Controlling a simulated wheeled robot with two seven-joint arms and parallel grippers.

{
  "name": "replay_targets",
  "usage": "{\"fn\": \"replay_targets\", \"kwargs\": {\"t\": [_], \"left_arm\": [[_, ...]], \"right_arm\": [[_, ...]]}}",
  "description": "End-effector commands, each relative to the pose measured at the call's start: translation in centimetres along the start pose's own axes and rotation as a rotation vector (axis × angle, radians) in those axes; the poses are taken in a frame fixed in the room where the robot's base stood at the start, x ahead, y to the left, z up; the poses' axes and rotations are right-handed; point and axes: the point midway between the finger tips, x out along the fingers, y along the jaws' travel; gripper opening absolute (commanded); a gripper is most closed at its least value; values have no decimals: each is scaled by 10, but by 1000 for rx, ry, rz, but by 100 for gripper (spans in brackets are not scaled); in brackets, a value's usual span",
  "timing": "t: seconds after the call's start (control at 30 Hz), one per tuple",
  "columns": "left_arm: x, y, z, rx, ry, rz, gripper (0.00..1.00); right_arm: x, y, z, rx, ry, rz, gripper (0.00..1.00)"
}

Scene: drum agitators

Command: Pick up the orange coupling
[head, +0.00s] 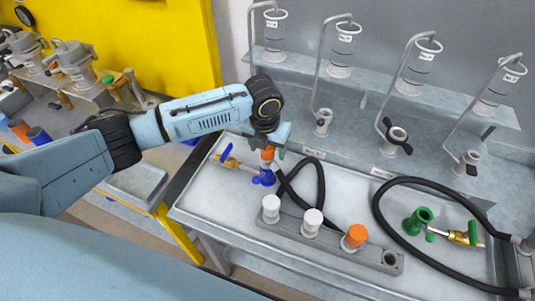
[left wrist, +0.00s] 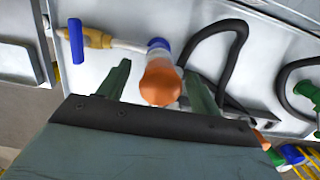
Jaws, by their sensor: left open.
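An orange coupling (head: 267,153) stands upright on a blue fitting (head: 264,178) on the white tray at the left. My left gripper (head: 266,150) is above it, pointing down. In the left wrist view the orange coupling (left wrist: 160,84) lies between the two green fingers of my open left gripper (left wrist: 158,72), with a visible gap to the left finger and a smaller one to the right. Contact is not visible. Another orange piece (head: 355,237) sits at the rack's right part, away from the gripper. My right gripper is not in view.
A grey rack (head: 330,243) holds two white pieces (head: 271,207). A blue-handled valve (head: 227,155) is left of the fitting. Black hoses (head: 375,215) cross the tray. A green fitting (head: 418,221) and brass valve (head: 462,238) lie at right. Agitator stands (head: 395,135) line the back.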

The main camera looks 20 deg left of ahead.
Motion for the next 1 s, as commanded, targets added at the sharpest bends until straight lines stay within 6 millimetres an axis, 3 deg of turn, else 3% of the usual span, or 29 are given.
{"fn": "replay_targets", "kwargs": {"t": [0.13, 0.57, 0.83, 1.0], "left_arm": [[0, 0, 0, 0, 0, 0, 64], [-1, 0, 0, 0, 0, 0, 8], [-4, 0, 2, -1, -3, -1, 7], [-28, 0, 5, 1, -6, -2, 7]], "right_arm": [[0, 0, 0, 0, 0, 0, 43], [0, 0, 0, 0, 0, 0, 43], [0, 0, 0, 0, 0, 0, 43], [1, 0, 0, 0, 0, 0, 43]]}}
